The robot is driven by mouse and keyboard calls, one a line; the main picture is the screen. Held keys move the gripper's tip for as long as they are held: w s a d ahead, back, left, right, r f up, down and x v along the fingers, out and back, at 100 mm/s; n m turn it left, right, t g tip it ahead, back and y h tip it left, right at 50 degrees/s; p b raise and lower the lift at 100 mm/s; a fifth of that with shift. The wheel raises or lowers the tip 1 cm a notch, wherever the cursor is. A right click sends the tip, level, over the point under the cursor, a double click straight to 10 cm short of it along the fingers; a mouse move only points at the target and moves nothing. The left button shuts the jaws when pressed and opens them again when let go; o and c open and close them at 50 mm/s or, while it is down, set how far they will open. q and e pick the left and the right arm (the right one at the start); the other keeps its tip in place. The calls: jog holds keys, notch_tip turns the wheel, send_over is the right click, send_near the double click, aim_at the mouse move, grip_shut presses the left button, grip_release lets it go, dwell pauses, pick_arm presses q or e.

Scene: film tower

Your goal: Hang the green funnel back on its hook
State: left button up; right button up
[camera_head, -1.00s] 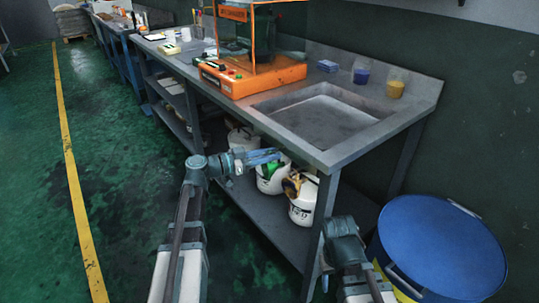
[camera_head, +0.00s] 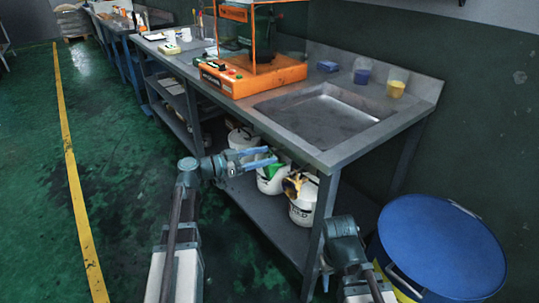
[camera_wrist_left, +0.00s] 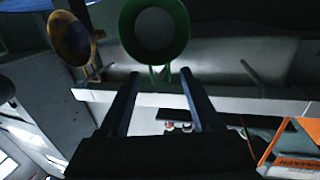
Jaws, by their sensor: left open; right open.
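The green funnel (camera_head: 277,169) is low under the bench, close to my left fingertips. In the left wrist view its round green rim (camera_wrist_left: 155,62) faces the camera, just beyond and between the fingertips. I see no contact. My left gripper (camera_head: 273,158) is open and empty; its two fingers also show in the left wrist view (camera_wrist_left: 160,80). A yellow-brown funnel (camera_wrist_left: 68,38) is beside the green one. A thin rod (camera_wrist_left: 252,75) sticks out on the other side; I cannot tell if it is a hook. My right gripper (camera_head: 326,268) is open, mostly hidden behind its wrist.
White buckets (camera_head: 302,212) stand on the bench's lower shelf. The bench (camera_head: 345,152) has a sink (camera_head: 320,115) and an orange machine (camera_head: 240,82) on top. A blue-lidded drum (camera_head: 440,245) stands at the right. The green floor at left is clear.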

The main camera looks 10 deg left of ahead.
pick_arm(q)
jog(key=v, duration=1.1)
jog(key=shift+s+a, duration=0.15)
jog(key=shift+s, duration=0.05)
jog(key=s+d+f+n+g+y, duration=0.1)
jog(key=s+d+f+g+y, duration=0.2)
jog(key=d+f, duration=0.5)
jog(key=s+d+f+n+g+y, duration=0.1)
jog(key=s+d+f+g, duration=0.2)
jog(key=d+f+g, duration=0.55)
jog(key=s+d+f+n+y, duration=0.2)
jog(key=s+d+y, duration=0.1)
jog(key=s+y, duration=0.3)
jog(key=s+d+f+n+y, duration=0.3)
jog(key=s+d+y, duration=0.1)
jog(key=s+y, duration=0.1)
notch_tip(320, 180, up, 31)
jog(key=p, duration=3.1)
jog(key=shift+r+t, duration=0.2)
jog(key=shift+t, duration=0.15)
